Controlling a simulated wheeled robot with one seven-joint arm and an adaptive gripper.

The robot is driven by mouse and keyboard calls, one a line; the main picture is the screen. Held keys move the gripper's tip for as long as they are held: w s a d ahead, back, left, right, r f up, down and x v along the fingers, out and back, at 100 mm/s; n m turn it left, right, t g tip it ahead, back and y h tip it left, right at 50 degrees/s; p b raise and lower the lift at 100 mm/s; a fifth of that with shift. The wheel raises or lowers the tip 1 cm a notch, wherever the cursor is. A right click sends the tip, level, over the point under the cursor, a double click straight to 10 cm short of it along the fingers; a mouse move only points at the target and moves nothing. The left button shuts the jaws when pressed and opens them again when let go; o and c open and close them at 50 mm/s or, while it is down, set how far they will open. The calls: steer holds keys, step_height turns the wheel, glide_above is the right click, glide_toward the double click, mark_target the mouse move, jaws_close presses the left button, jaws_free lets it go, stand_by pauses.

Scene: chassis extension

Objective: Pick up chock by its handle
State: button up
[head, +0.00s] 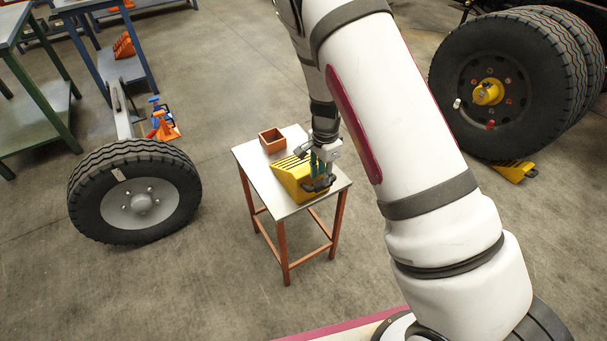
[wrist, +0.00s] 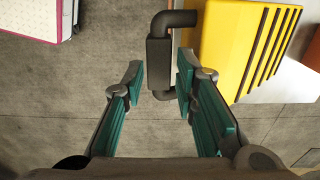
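The yellow chock (head: 292,180) sits on the small table (head: 252,163), toward its front right. In the wrist view the chock (wrist: 228,45) is at the upper right, with dark slots on its slope. Its dark handle (wrist: 159,62) sticks out from its left side. My gripper (wrist: 160,80) is open, with one teal finger on each side of the handle in the picture. I see a gap on the left side; whether the right finger touches the handle I cannot tell. In the head view my gripper (head: 319,165) is over the chock's right side and partly hides it.
An orange open box (head: 272,139) stands at the table's back. A wheel (head: 140,195) is on the floor at left; large dual tyres (head: 490,85) stand at right with another yellow chock (head: 515,171) under them. Floor around the table is mostly clear.

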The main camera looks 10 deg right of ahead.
step_height(320, 180, down, 4)
steer(key=shift+d+f, duration=0.15)
steer(key=shift+c, duration=0.3)
jaws_close()
steer(key=shift+r, duration=0.2)
